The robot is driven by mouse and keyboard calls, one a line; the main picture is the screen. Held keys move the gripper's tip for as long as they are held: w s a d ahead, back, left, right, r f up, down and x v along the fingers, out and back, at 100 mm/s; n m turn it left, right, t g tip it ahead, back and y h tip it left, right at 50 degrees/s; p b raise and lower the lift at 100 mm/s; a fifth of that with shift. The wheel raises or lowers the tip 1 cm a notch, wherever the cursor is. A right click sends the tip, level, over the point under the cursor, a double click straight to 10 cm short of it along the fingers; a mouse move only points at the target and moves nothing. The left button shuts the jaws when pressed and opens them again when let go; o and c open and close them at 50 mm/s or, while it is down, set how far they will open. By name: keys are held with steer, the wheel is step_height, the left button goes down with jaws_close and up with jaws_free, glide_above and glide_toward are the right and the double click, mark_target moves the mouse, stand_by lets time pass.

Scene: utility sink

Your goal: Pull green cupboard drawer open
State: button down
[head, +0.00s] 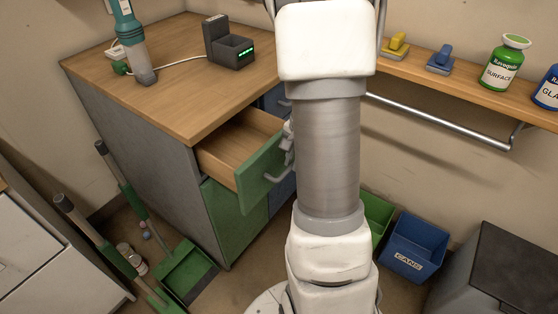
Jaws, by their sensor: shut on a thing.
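The green cupboard drawer (260,169) is pulled partly out of the wooden-topped cupboard (185,75) in the head view, and its bare wooden inside shows. Its grey handle (281,175) is on the front, at the left edge of my arm. My gripper (288,150) is at the drawer front by the handle, shut on the handle. Most of the gripper is hidden behind my arm, and its fingers are hard to make out.
A teal handheld device (131,40) and a dark charger (228,46) stand on the cupboard top. A green-handled brush and dustpan (185,265) are at lower left. A blue bin (415,246) and a green bin (376,214) stand right of my arm, below a metal rail (440,121).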

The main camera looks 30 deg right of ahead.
steer(key=s+d+b, duration=0.2)
steer(key=s+d, duration=0.2)
steer(key=s, duration=0.7)
steer(key=shift+s, duration=0.3)
steer(key=shift+d, duration=0.1)
steer(key=c, duration=0.8)
jaws_free()
steer(key=shift+c, duration=0.2)
steer(key=s+r+p, duration=0.1)
steer(key=r+p, duration=0.2)
steer(key=r, duration=0.5)
steer(key=s+d+r+p, duration=0.1)
steer(key=s+r+p, duration=0.1)
steer(key=r, duration=0.7)
steer(key=shift+p, duration=0.6)
